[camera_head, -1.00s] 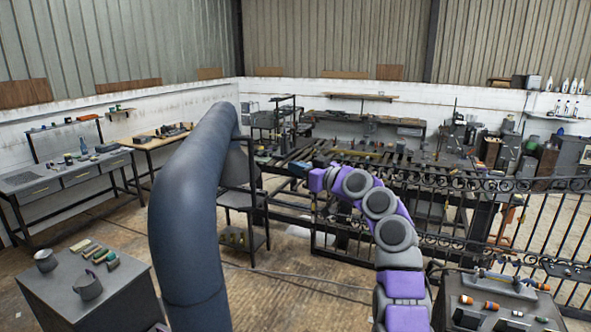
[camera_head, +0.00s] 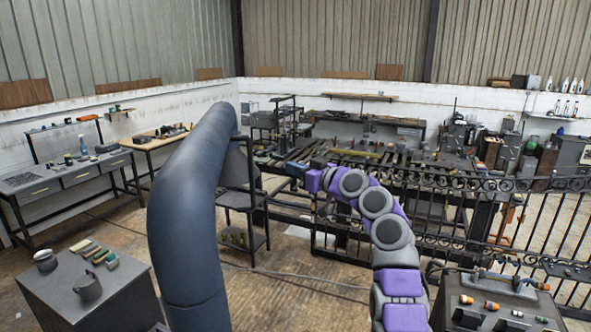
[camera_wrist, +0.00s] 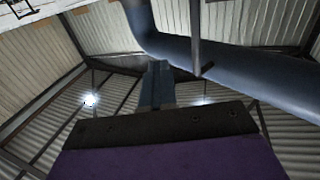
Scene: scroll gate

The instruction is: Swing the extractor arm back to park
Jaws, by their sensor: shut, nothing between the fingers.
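The extractor arm (camera_head: 187,220) is a thick blue-grey tube. It rises at the left of centre in the head view and bends away toward the back. In the wrist view the tube (camera_wrist: 265,75) crosses the top and the right side against the roof. My gripper (camera_wrist: 156,72) points up in the wrist view, its two bluish fingers together and empty. The fingertips are hard to make out there.
A thin grey bar (camera_wrist: 195,35) hangs beside the tube in the wrist view. A dark metal stand (camera_head: 243,205) is just right of the tube. An iron railing (camera_head: 540,235) runs along the right.

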